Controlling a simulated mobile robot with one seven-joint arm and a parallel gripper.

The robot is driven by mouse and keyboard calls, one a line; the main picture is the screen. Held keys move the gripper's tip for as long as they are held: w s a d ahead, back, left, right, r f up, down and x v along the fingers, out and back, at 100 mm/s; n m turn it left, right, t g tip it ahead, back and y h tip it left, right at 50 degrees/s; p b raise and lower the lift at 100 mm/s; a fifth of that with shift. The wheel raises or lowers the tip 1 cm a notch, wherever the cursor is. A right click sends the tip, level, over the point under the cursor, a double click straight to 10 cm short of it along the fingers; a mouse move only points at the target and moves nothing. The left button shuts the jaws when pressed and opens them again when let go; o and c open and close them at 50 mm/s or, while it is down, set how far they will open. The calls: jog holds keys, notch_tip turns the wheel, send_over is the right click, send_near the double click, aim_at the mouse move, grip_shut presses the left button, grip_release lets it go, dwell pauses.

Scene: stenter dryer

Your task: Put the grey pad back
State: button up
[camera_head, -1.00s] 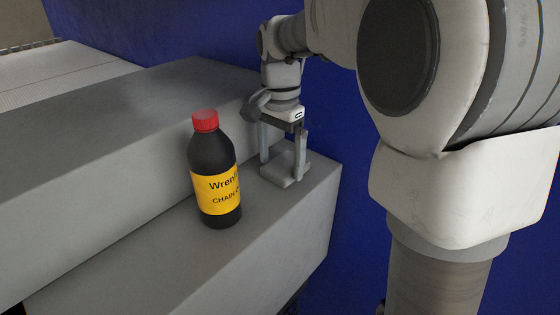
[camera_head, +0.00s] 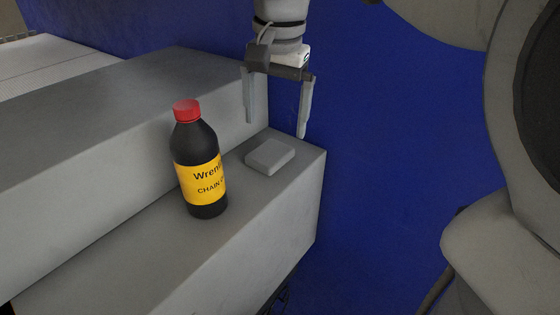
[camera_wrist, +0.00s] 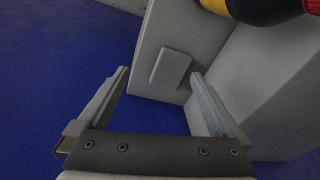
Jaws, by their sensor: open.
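The grey pad (camera_head: 269,156) lies flat on the lower grey ledge (camera_head: 262,205), near its right end, to the right of a bottle. My gripper (camera_head: 276,130) is open and empty, raised above and apart from the pad. In the wrist view the pad (camera_wrist: 170,69) lies beyond the open fingers (camera_wrist: 160,80), with nothing between them.
A black bottle (camera_head: 201,165) with a red cap and yellow label stands upright on the lower ledge, left of the pad. A higher grey step (camera_head: 110,120) rises behind it. The blue surface (camera_head: 390,180) to the right is clear of objects.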

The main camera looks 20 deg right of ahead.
jog(key=s+f+n+t, duration=0.4)
jog(key=s+f+n, duration=0.3)
jog(key=s, duration=0.7)
jog(key=shift+d+f+n, duration=0.3)
jog(key=shift+f+n, duration=0.1)
jog(key=shift+f, duration=0.8)
